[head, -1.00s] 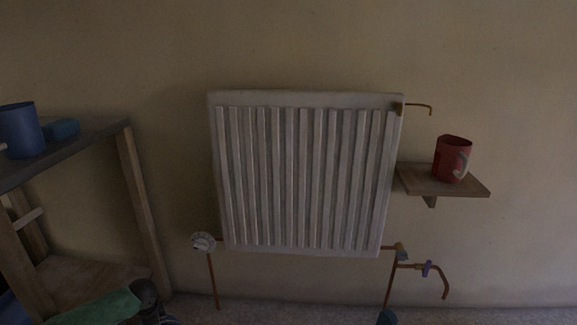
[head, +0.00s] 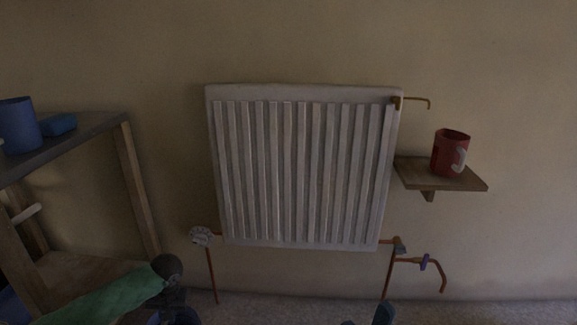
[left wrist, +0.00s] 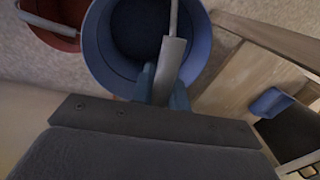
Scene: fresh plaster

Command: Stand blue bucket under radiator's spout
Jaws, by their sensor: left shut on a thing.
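The blue bucket (left wrist: 106,52) fills the top middle of the left wrist view, its open mouth facing the camera. My left gripper (left wrist: 165,88) is shut on the bucket's pale handle (left wrist: 172,52). In the head view the bucket (head: 187,316) shows only as a blue sliver at the bottom edge, below my left wrist. The white radiator (head: 300,170) hangs on the wall. At its lower right a copper spout (head: 443,283) with a purple tap bends downward. A thin brass pipe (head: 418,100) sticks out at its top right. My right gripper (head: 367,319) shows only two separated teal fingertips.
A red mug (head: 450,153) stands on a small wall shelf (head: 440,183). A red bucket (left wrist: 55,15) is beside the blue one. Floor below the spout looks clear.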

